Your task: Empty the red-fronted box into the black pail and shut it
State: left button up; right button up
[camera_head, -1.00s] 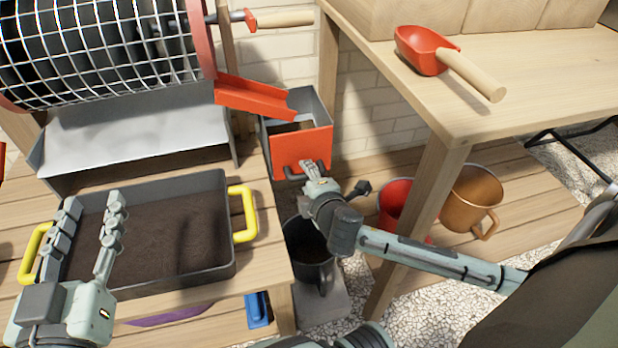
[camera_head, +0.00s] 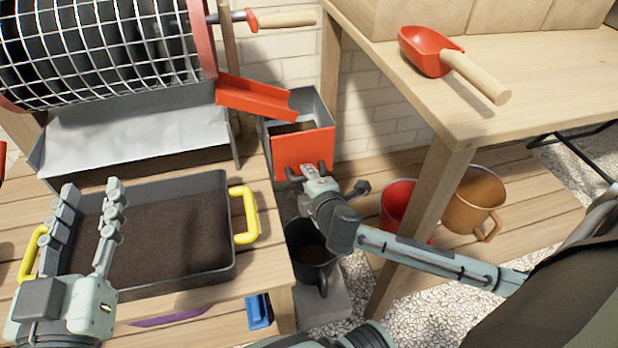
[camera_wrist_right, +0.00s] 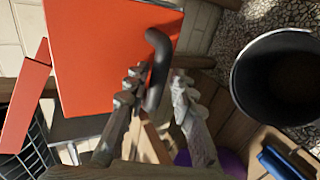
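The red-fronted box (camera_head: 303,151) stands under the orange chute, its front panel upright, with brown material visible inside. Its dark handle also shows in the right wrist view (camera_wrist_right: 158,70). My right gripper (camera_head: 316,172) is at this handle; in the right wrist view its fingers (camera_wrist_right: 158,88) are apart, one on each side of the handle. I cannot tell whether either finger touches it. The black pail (camera_head: 312,270) stands below the box, with brown material inside; it also shows in the right wrist view (camera_wrist_right: 278,80). My left gripper (camera_head: 90,205) is open and empty above the soil tray.
The grey soil tray (camera_head: 235,262) with yellow handles sits on the left bench. A mesh drum (camera_head: 100,50) and orange chute (camera_head: 255,97) are above. A red pail (camera_head: 397,200) and orange pail (camera_head: 473,203) stand right of the black pail. A red scoop (camera_head: 428,55) lies on the right table.

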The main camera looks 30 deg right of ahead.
grip_shut()
jog(key=shift+s, duration=0.15)
